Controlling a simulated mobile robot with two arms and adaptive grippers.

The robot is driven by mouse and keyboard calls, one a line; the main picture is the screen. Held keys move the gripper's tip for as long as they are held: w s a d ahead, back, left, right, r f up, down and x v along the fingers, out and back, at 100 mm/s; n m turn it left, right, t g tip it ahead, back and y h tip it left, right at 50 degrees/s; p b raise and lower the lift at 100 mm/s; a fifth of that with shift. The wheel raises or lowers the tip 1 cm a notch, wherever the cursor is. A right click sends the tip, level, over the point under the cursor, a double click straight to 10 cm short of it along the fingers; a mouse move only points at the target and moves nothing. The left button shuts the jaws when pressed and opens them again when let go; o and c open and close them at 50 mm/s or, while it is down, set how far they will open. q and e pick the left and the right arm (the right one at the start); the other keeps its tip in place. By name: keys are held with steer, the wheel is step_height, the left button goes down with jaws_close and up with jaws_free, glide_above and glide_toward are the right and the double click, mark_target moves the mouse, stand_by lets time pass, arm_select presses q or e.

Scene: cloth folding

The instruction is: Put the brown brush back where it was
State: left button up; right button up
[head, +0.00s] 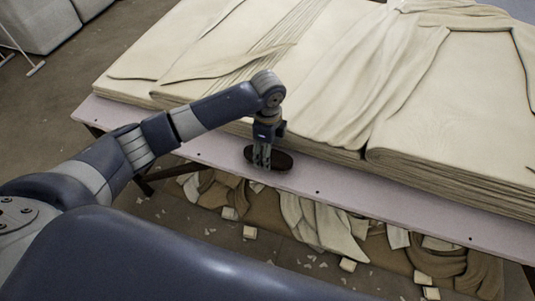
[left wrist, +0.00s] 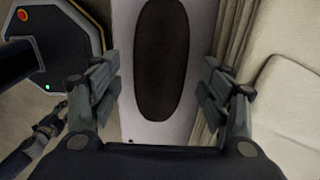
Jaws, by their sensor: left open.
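The brown brush (head: 282,160) is a dark oval lying on the pale table edge, in front of the stacked cloth. My left gripper (head: 262,158) points down at the brush and partly covers it in the head view. In the left wrist view the brush (left wrist: 162,60) lies lengthwise between the two fingers of my left gripper (left wrist: 160,85). The fingers are open and apart from it on both sides. Whether the fingertips reach down to the table beside it I cannot tell. My right gripper is in neither view.
A thick stack of cream cloth (head: 330,75) covers most of the table. A bare strip of tabletop (head: 400,195) runs along the front edge. Below, cloth scraps (head: 320,225) and small blocks lie about the floor.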

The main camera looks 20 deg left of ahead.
arm_select(q)
step_height(320, 180, up, 9)
stand_by(0.3)
stand_by(0.4)
